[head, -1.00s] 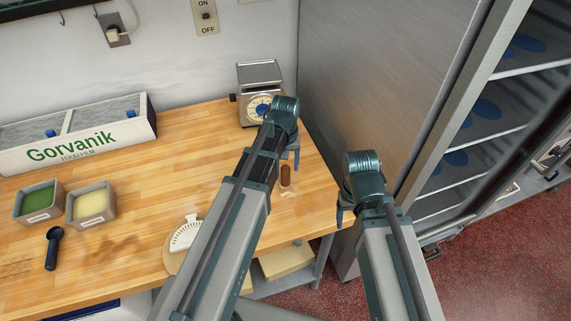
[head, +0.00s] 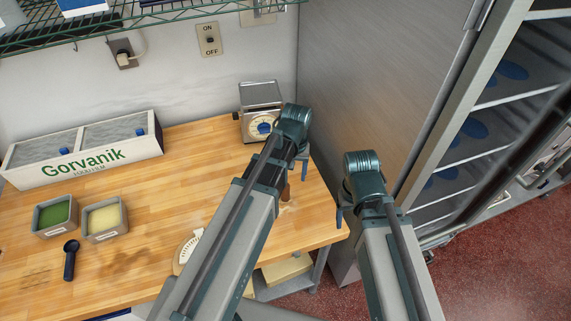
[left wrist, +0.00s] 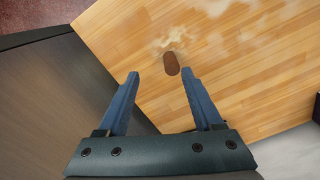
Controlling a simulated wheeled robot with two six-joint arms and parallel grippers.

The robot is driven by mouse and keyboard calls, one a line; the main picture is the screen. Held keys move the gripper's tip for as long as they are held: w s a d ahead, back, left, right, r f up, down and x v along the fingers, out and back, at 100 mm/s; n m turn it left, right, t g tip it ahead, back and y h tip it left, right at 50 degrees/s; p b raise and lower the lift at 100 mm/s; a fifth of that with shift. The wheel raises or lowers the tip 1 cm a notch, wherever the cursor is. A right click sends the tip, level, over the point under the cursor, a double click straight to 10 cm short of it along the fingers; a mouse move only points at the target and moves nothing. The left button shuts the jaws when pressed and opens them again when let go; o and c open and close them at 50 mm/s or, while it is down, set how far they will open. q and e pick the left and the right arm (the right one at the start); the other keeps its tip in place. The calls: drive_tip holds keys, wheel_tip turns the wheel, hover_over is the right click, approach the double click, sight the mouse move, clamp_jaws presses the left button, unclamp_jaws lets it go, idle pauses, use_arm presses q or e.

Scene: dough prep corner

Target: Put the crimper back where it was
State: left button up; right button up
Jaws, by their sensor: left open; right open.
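A white half-moon piece with a ridged edge (head: 184,252), which looks like the crimper, lies on the counter's front part, partly hidden by my left arm. A short brown cylinder (head: 286,192) is on the counter near its right end; it also shows in the left wrist view (left wrist: 171,63), beyond the fingertips. My left gripper (head: 301,168) is open and empty above the counter's right end, with its fingers (left wrist: 160,76) apart and pointing toward the cylinder. My right gripper (head: 341,217) hangs past the counter's right edge, open, with nothing seen in it.
A scale (head: 261,108) stands at the back right by the steel cabinet wall (head: 375,90). A film box (head: 85,150), green tub (head: 55,216), yellow tub (head: 105,219) and dark scoop (head: 70,260) are at left. The middle of the counter (head: 190,175) is clear. A wire shelf (head: 180,18) hangs above.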

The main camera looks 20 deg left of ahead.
use_arm(q)
drive_tip(key=s+d+m+y, duration=0.1)
drive_tip(key=s+d+m, duration=0.4)
drive_tip(key=s, duration=0.6)
drive_tip(key=shift+s+d+m, duration=0.3)
drive_tip(key=shift+d, duration=0.95)
drive_tip(key=shift+r, duration=0.1)
wheel_tip(320, 180, down, 12)
drive_tip(key=b, duration=1.1)
drive_tip(key=shift+r+b, duration=0.2)
drive_tip(key=shift+b, duration=0.1)
drive_tip(key=shift+r, duration=0.2)
